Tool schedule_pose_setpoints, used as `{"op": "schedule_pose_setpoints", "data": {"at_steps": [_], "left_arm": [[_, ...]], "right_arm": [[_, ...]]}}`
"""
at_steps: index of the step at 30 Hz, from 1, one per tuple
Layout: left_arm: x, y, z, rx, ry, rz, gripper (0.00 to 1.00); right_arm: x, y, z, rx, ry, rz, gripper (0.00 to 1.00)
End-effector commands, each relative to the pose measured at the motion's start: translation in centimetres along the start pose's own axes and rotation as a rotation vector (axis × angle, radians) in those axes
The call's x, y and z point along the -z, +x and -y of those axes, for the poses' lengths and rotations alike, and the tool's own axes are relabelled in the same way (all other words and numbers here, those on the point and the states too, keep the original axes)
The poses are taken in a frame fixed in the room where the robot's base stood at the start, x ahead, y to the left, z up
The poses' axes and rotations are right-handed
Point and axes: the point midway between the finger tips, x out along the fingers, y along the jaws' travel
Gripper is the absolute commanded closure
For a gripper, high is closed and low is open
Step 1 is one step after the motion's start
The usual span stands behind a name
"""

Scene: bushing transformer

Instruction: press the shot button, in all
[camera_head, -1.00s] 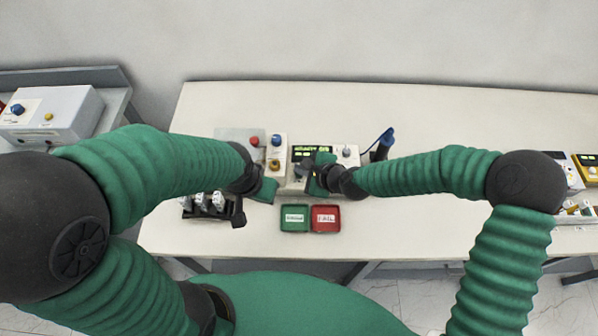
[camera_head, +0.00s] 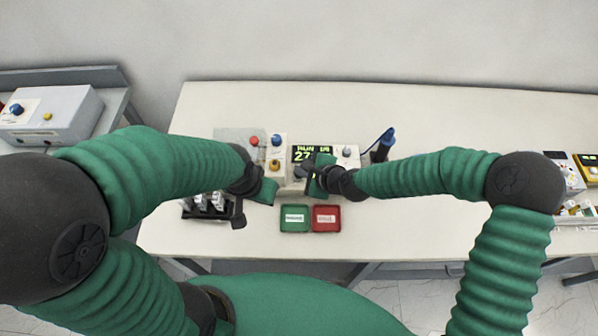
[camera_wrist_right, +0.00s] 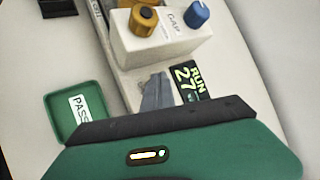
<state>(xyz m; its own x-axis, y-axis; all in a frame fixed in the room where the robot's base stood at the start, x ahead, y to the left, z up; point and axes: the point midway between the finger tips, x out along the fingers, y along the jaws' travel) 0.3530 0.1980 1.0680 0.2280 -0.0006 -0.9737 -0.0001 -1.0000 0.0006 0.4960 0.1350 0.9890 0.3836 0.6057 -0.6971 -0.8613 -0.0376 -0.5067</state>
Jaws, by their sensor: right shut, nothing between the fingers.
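The tester's display (camera_head: 311,152) shows green text; in the right wrist view the display (camera_wrist_right: 190,84) reads "RUN 27". No button marked as the shot button can be made out; the panel just below the display is partly covered by my right gripper (camera_head: 302,180). That gripper is shut and empty, low over the front of the tester. In the right wrist view its grey fingertips (camera_wrist_right: 157,92) point at the panel beside the display; whether they touch it I cannot tell. My left gripper (camera_head: 267,190) is left of the tester; its jaws are not clear.
A box with a blue knob (camera_head: 276,140) and a yellow knob (camera_head: 275,165) stands left of the display. A red button (camera_head: 254,141) is further left. A green tray (camera_head: 294,228) and a red tray (camera_head: 326,228) lie in front. A black rack (camera_head: 207,212) sits front left.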

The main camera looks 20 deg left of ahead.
Motion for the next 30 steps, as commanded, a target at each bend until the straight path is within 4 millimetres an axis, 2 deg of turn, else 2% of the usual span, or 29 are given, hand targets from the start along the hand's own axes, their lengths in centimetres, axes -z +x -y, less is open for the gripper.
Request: {"op": "schedule_pose_setpoints", "data": {"at_steps": [9,20,30], "left_arm": [[0.4,-1.5,0.0,0.000,0.000,0.000,1.00],[0.4,-1.6,0.0,0.000,0.000,0.000,1.00],[1.0,-4.3,0.0,0.000,0.000,0.000,1.00]], "right_arm": [[-0.8,-1.3,0.9,-0.001,0.000,0.000,1.00],[-0.9,-1.3,0.9,-0.001,0.000,0.000,1.00],[-2.6,-3.6,2.6,0.000,0.000,0.000,1.00]]}}
